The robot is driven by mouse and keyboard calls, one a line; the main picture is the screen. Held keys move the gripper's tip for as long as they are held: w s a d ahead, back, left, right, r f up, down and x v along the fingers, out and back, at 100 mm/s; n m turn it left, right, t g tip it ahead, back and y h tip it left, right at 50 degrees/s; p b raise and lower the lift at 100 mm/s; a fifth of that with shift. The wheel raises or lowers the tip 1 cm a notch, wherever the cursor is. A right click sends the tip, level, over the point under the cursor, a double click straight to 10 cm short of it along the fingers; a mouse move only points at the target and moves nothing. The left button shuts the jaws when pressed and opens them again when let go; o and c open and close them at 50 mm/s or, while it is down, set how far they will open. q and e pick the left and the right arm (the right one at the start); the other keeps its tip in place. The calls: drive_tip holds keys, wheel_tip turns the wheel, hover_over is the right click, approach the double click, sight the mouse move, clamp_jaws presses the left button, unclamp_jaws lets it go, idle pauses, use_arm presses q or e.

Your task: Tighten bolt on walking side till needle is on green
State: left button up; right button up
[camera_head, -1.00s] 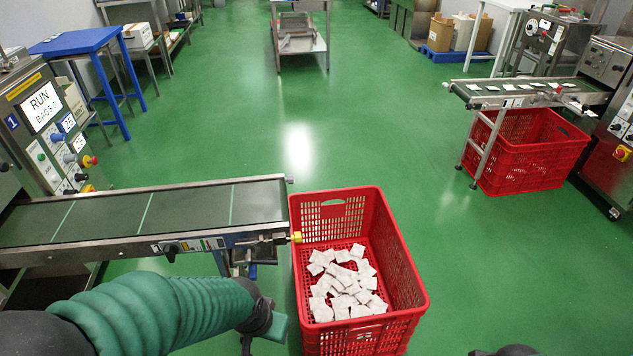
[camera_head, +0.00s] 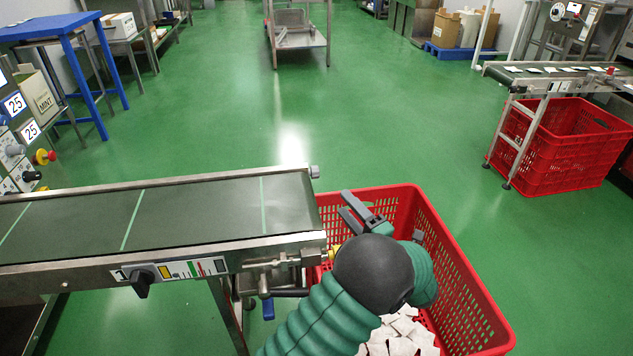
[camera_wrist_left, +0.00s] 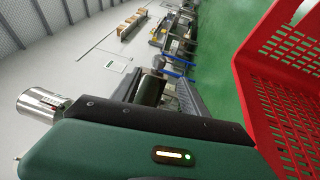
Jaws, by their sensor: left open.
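The conveyor (camera_head: 150,225) comes in from the left with an empty dark belt. On its near side rail is a gauge strip (camera_head: 190,268) with yellow, red and green marks and a black knob (camera_head: 141,280) at its left. The needle's position is too small to tell. A brass-coloured bolt (camera_head: 333,252) sits at the belt's end, partly hidden by my arm. My left gripper (camera_head: 352,212) is open and empty, above the red crate just right of the conveyor end. The left wrist view shows my own green wrist housing and the crate, not the bolt. My right gripper is not in view.
The red crate (camera_head: 465,265) with white teabags (camera_head: 402,335) stands against the conveyor end. A second conveyor (camera_head: 560,72) and red crate (camera_head: 570,145) stand at the right. A control panel (camera_head: 28,130) is at the left. The green floor between is clear.

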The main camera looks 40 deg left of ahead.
use_arm(q)
drive_tip(key=b+x, duration=0.5)
drive_tip(key=x, duration=0.8)
drive_tip(key=shift+a+f+b, duration=0.15)
drive_tip(key=shift+a+b, duration=0.2)
drive_tip(key=shift+a, duration=0.05)
drive_tip(key=shift+a+r, duration=0.2)
drive_tip(key=shift+r, duration=0.05)
clamp_jaws()
